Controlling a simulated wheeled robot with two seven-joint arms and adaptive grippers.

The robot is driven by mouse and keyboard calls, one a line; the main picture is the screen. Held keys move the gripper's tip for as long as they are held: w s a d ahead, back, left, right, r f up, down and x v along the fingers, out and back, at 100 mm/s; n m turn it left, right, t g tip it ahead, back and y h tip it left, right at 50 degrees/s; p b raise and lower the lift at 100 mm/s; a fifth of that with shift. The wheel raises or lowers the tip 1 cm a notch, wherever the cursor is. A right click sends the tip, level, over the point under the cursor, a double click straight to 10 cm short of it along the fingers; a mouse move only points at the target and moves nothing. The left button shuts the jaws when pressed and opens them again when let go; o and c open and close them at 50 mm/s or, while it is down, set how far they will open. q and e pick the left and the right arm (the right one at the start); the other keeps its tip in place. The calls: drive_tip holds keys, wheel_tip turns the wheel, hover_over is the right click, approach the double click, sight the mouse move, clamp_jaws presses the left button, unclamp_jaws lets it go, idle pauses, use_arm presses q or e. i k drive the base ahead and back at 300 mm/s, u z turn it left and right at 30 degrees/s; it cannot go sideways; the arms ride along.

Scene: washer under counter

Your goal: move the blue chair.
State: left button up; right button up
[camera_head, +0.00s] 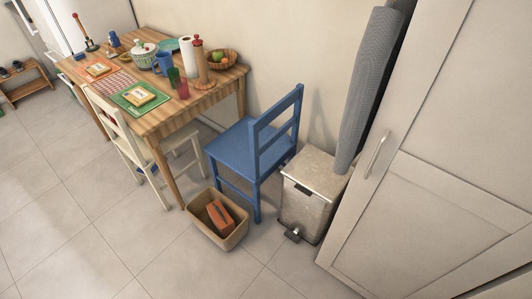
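The blue chair (237,150) stands upright on the tiled floor near the middle of the head view. Its back is on the right side and its seat faces the right end of the wooden table. The table's near right leg stands to the left of the chair. Part of the chair's lower legs is hidden behind a bin and a box. Neither of my grippers shows in the head view.
A tan box (236,236) with an orange item stands in front of the chair. A pedal bin (309,203) is close on its right, beside a cabinet (440,190). The wooden table (205,99) and a cream chair (124,143) are left. Floor at lower left is clear.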

sight(252, 149)
drive_tip(key=u, duration=0.65)
drive_tip(key=i, duration=0.9)
drive_tip(key=z, duration=1.3)
